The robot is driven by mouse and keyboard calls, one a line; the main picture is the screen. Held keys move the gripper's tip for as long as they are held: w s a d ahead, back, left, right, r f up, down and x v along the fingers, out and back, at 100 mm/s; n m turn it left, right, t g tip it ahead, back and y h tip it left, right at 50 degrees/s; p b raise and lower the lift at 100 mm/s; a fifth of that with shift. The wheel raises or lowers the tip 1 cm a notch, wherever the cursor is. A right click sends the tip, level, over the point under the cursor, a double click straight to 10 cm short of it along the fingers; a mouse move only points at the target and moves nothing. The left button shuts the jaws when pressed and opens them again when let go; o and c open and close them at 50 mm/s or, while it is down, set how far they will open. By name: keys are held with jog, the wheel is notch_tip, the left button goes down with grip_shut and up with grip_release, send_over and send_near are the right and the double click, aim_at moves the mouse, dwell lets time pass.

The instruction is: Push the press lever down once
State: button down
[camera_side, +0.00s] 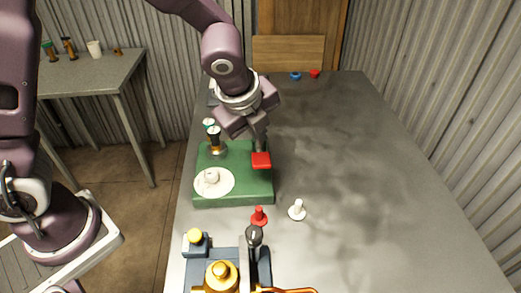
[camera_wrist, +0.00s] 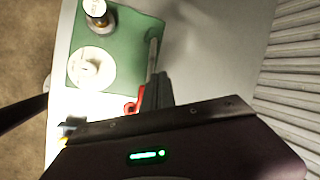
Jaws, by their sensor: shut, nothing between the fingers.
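The press stands on a green base (camera_side: 235,193) with a white round plate (camera_side: 222,187) and a dark-topped upright part (camera_side: 214,138). The lever's red end pad (camera_side: 261,160) is at the base's right edge. In the wrist view the red piece (camera_wrist: 131,105) is partly hidden beside my fingers, with a grey bar (camera_wrist: 152,52) beyond. My gripper (camera_side: 260,149) is shut and empty, pointing down at the red pad. Its fingertips look right at or just above the pad; I cannot tell whether they touch. The wrist view also shows the fingers (camera_wrist: 157,92).
A red peg (camera_side: 259,216) and a white peg (camera_side: 298,211) stand in front of the base. A device with a brass dome (camera_side: 221,277) is at the near edge. Small blue (camera_side: 295,76) and red (camera_side: 314,74) items are far back. The table's right side is clear.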

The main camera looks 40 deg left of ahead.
aim_at(260, 155)
jog(key=shift+f, duration=0.1)
jog(key=shift+s+d+f, duration=0.1)
jog(key=shift+f, duration=0.2)
jog(key=shift+s+d+f, duration=0.2)
jog(key=shift+f, duration=0.4)
jog(key=shift+s+d+f, duration=0.15)
jog(key=shift+d+f, duration=0.05)
jog(key=shift+f, duration=0.4)
jog(key=shift+s+d+f, duration=0.2)
jog(key=shift+f, duration=0.4)
dwell(1.9)
jog(key=shift+w+a+r, duration=0.2)
jog(key=shift+r, duration=0.55)
jog(key=shift+w+a+r, duration=0.25)
jog(key=shift+r, duration=0.45)
jog(key=shift+w+a+r, duration=0.2)
jog(key=shift+r, duration=0.55)
jog(key=r, duration=0.1)
jog(key=w+a+r, duration=0.1)
jog(key=r, duration=0.2)
jog(key=shift+w+a+r, duration=0.15)
jog(key=shift+a+r, duration=0.05)
jog(key=shift+r, duration=0.15)
